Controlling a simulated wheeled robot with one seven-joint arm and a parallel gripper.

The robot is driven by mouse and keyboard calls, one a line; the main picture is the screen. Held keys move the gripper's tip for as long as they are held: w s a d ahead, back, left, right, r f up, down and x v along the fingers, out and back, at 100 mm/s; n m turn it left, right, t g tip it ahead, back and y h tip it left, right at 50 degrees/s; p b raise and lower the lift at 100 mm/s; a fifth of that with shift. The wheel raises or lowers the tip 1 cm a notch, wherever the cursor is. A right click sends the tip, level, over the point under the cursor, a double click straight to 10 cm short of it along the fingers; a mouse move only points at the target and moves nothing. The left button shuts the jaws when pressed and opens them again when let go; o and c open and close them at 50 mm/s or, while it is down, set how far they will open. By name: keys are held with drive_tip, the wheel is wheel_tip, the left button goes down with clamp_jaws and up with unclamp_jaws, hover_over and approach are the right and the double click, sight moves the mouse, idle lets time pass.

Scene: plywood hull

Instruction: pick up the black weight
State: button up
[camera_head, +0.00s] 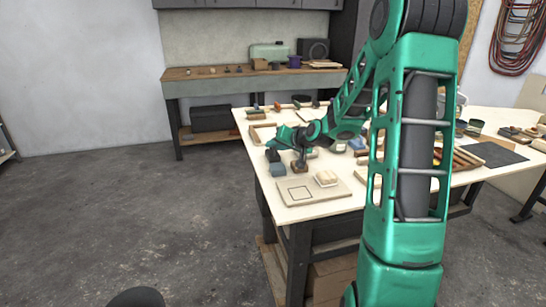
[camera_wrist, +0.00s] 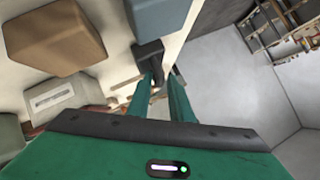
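The black weight (camera_wrist: 149,52) is a small dark block with a narrower part reaching down toward my fingertips in the wrist view. In the head view it is a small dark shape (camera_head: 272,155) near the table's left edge, partly hidden by my gripper (camera_head: 271,145). My gripper, seen in the wrist view (camera_wrist: 163,80), has its two green fingers apart, with a gap between them. The weight is at the fingertips, nearer the left one; I cannot tell whether they touch it.
A blue-grey block (camera_wrist: 158,14) stands close beside the weight, and a brown block (camera_wrist: 50,35) is further left. A board with a square outline (camera_head: 318,199) lies at the table's front. The floor left of the table (camera_head: 250,190) is clear.

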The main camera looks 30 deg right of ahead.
drive_tip(key=shift+c, duration=0.6)
clamp_jaws()
idle(0.9)
